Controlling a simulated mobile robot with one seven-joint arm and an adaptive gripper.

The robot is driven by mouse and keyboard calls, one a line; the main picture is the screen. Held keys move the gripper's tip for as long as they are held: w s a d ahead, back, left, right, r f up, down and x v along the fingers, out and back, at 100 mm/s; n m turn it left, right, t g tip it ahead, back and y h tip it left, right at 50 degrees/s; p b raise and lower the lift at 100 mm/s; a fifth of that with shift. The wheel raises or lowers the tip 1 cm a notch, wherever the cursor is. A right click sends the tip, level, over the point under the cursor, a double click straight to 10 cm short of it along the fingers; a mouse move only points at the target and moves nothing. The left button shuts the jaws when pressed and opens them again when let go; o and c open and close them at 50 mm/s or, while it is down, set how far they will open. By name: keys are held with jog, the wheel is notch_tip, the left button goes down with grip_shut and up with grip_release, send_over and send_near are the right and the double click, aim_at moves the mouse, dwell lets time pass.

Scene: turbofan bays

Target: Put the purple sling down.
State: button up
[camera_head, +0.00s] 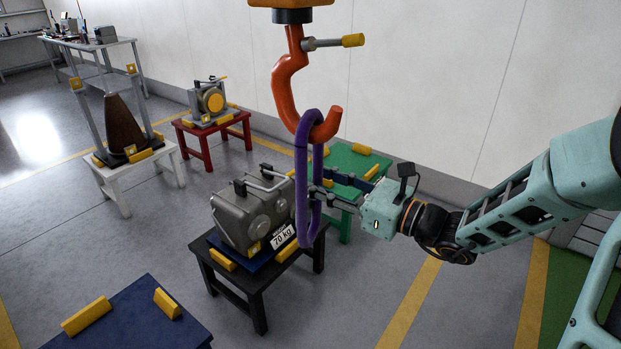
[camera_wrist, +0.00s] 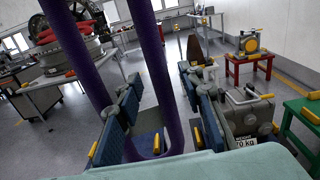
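The purple sling (camera_head: 302,180) is a long closed loop. In the head view its upper end hangs in the orange hook (camera_head: 290,75), and its lower end hangs free beside the grey 70 kg unit. My gripper (camera_head: 318,190) is at the sling's mid-height, coming from the right. In the wrist view, my gripper (camera_wrist: 158,105) has its blue finger pads spread wide. One strand of the sling (camera_wrist: 156,60) passes between them, nearer the right finger, with a clear gap to the left finger. The other strand runs outside the left finger.
The grey 70 kg unit (camera_head: 249,216) sits on a black stand (camera_head: 262,290) just behind the sling. A green table (camera_head: 345,161) stands behind my gripper. A red stand (camera_head: 204,150), a white stand (camera_head: 165,160) and a blue-topped stand (camera_head: 135,320) are farther left.

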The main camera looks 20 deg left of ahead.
jog(key=shift+w+a, duration=0.1)
jog(key=shift+a, duration=0.25)
jog(key=shift+c, duration=0.4)
grip_shut()
jog(key=shift+r, duration=0.1)
